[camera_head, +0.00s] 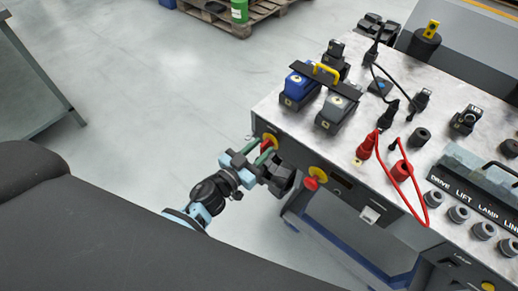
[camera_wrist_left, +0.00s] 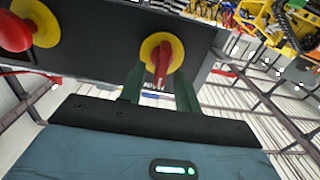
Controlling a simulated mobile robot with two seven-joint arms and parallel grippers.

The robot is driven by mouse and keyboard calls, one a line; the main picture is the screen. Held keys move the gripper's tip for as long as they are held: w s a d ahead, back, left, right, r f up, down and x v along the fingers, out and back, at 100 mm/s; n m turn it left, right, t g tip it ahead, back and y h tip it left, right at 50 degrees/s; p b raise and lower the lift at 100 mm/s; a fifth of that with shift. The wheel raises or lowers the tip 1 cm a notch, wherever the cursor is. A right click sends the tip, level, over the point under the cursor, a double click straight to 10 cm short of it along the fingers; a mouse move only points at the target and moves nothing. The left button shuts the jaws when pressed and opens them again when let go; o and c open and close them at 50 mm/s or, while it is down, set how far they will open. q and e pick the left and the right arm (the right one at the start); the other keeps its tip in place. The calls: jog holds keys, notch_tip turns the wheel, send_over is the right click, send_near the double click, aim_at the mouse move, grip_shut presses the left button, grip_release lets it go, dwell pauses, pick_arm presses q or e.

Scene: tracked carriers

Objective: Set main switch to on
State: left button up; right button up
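The rotary switch, a red handle on a round yellow plate (camera_head: 271,138), is on the front panel of the grey cabinet near its left corner. In the left wrist view the yellow plate and red handle (camera_wrist_left: 162,60) face me, and the handle points roughly up and down in the picture. My left gripper (camera_head: 262,152) is at this switch. In the wrist view its two green fingers (camera_wrist_left: 161,88) stand on either side of the red handle, with gaps visible, so it is open around the handle. The switch's markings cannot be read. My right gripper is not in view.
A red mushroom button on a yellow plate (camera_head: 315,178) sits right of the switch on the same panel. The cabinet top (camera_head: 290,125) carries blue and grey connector blocks, a red cable (camera_head: 412,185) and several sockets. The floor left of the cabinet is clear.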

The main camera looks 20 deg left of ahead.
pick_arm(q)
grip_shut()
jog(key=shift+m, duration=0.3)
jog(key=shift+d+m, duration=0.1)
jog(key=shift+m, duration=0.7)
jog(key=m, duration=0.3)
jog(key=shift+s+d+f+m, duration=0.1)
jog(key=shift+d+m, duration=0.05)
jog(key=shift+m, duration=0.15)
jog(key=m, duration=0.2)
jog(key=m+b, duration=0.1)
jog(key=m, duration=0.3)
jog(key=shift+s+d+f+b, duration=0.1)
jog(key=shift+d+f+b, duration=0.1)
jog(key=shift+f+b, duration=0.1)
jog(key=m+b, duration=0.1)
jog(key=m, duration=0.2)
jog(key=shift+f+m, duration=0.1)
jog(key=shift+m, duration=0.2)
jog(key=shift+d+f+m, duration=0.1)
jog(key=shift+m, duration=1.1)
